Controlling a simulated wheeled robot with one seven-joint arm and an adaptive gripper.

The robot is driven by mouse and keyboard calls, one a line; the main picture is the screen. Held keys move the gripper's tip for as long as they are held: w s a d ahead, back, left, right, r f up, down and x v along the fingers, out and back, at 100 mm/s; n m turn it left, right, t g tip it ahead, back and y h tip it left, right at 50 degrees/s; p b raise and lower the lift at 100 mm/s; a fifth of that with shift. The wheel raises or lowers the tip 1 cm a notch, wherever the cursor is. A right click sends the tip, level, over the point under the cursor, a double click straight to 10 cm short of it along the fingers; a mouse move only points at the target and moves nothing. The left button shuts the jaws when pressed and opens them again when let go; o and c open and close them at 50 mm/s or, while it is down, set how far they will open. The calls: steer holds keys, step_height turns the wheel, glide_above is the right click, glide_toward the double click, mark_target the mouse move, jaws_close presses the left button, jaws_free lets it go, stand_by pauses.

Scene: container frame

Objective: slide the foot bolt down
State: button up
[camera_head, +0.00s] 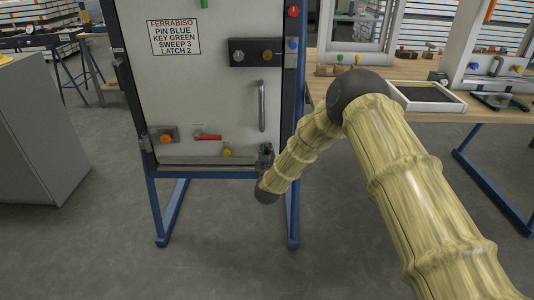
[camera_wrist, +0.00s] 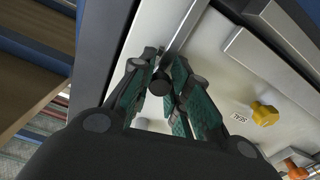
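The pale door panel (camera_head: 205,100) stands in a blue frame, with a sign reading FERRABISO, PIN BLUE, KEY GREEN, SWEEP 3, LATCH 2. My gripper (camera_head: 265,158) is at the door's lower right corner, where the foot bolt is mostly hidden in the head view. In the wrist view, my gripper (camera_wrist: 164,62) has its fingers close together on both sides of the bolt's dark round knob (camera_wrist: 160,87) and appears shut on it. The bolt's body behind the fingers is largely hidden.
A yellow knob (camera_head: 227,152), red lever (camera_head: 208,136) and orange knob (camera_head: 165,138) sit low on the door. A vertical pull handle (camera_head: 262,105) is above my gripper. A wooden workbench (camera_head: 430,115) stands to the right, and a grey cabinet (camera_head: 35,130) stands left.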

jaws_close()
step_height(320, 180, down, 3)
steer(key=shift+r+b, duration=0.1)
steer(key=shift+b, duration=0.25)
steer(key=o, duration=0.6)
jaws_free()
steer(key=shift+o, duration=1.3)
steer(key=shift+w+f, duration=0.1)
steer(key=shift+f, duration=0.1)
steer(key=shift+r, duration=0.1)
